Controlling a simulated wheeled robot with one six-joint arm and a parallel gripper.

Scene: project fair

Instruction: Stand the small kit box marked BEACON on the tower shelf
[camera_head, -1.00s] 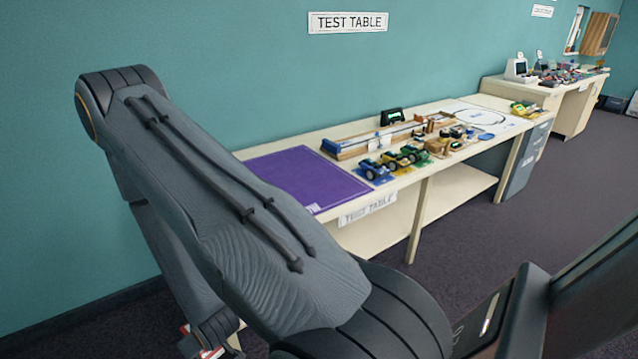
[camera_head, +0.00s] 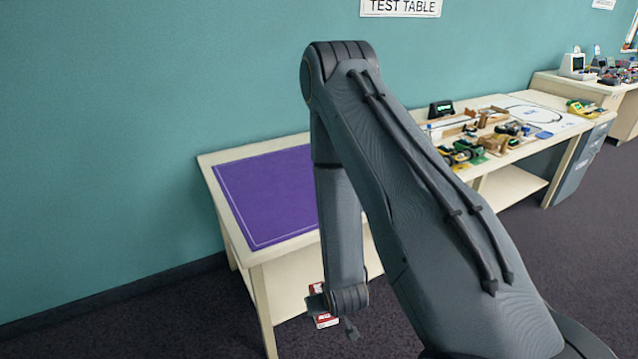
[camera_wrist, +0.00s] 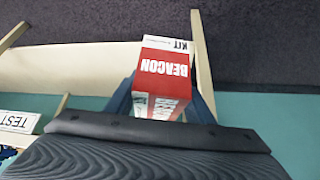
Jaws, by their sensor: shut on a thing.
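The small red and white kit box (camera_wrist: 165,70) is in the wrist view, with the words BEACON and KIT on it. My gripper (camera_wrist: 163,98) is shut on it, with jaws along its two sides. In the head view, a part of the box (camera_head: 326,320) shows low in front of the test table, below my forearm; most of it is hidden by my wrist. My gripper's fingers are not clear in the head view. No tower shelf can be made out in these frames.
The test table (camera_head: 222,206) stands against the teal wall, with a bare purple mat (camera_head: 270,190) at its left end. Model cars (camera_head: 462,153) and wooden parts stand further right. Another table (camera_head: 600,92) is at the far right. Dark carpet is open in front.

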